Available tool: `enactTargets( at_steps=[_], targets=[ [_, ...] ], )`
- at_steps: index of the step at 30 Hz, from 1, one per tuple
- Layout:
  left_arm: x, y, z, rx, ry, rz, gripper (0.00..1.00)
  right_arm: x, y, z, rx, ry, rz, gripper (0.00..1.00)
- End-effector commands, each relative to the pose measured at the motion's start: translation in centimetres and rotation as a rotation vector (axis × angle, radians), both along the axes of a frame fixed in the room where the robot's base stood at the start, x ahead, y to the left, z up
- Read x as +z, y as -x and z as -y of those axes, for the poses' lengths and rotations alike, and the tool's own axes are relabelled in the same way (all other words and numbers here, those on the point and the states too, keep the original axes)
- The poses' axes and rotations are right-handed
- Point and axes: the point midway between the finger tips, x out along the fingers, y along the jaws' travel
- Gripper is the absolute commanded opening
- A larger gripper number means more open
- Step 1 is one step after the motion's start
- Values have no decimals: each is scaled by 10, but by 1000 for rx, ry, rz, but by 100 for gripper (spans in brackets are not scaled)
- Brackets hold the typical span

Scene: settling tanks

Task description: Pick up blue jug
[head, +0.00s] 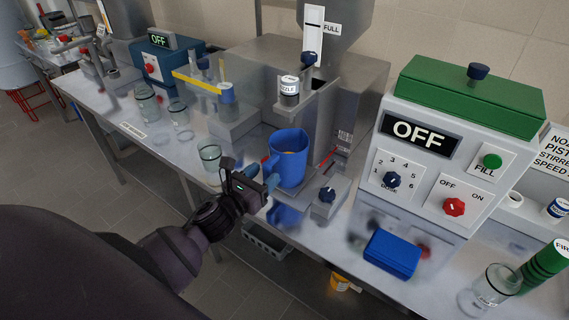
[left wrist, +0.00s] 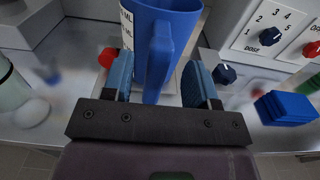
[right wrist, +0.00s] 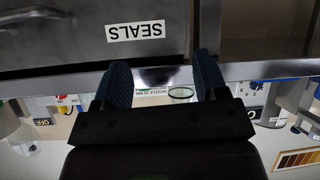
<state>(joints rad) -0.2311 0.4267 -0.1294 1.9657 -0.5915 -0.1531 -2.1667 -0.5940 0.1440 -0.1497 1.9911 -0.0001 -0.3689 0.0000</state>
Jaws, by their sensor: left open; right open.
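The blue jug (head: 288,158) stands upright under the nozzle of the grey dispensing machine in the head view. In the left wrist view the jug (left wrist: 160,45) fills the upper middle, with its handle toward me. My left gripper (head: 268,184) is at the jug's near side. Its two fingers (left wrist: 160,85) are apart, one on each side of the handle, with visible gaps to it. My right gripper (right wrist: 155,85) is open and empty, facing a grey surface labelled SEALS. It does not show in the head view.
A dark blue knob (head: 327,195) is just right of the jug. A glass beaker (head: 210,158) stands left of my left gripper. A blue box (head: 392,254) lies before the white OFF machine (head: 437,140). A glass (head: 490,287) stands at the bench's right.

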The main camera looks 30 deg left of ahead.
Motion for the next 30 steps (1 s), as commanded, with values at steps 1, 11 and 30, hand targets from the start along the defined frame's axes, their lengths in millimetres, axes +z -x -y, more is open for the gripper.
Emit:
enactTargets(
  at_steps=[1,11,30],
  targets=[
    [0,-9,-1,0,1,2,53,2,-1,0,0,0,2,66],
    [-1,-31,1,-1,0,0,53,3,0,0,-1,-1,0,66],
    [-1,-31,1,-1,0,0,0,0,6,0,-5,-2,-12,66]
  ],
)
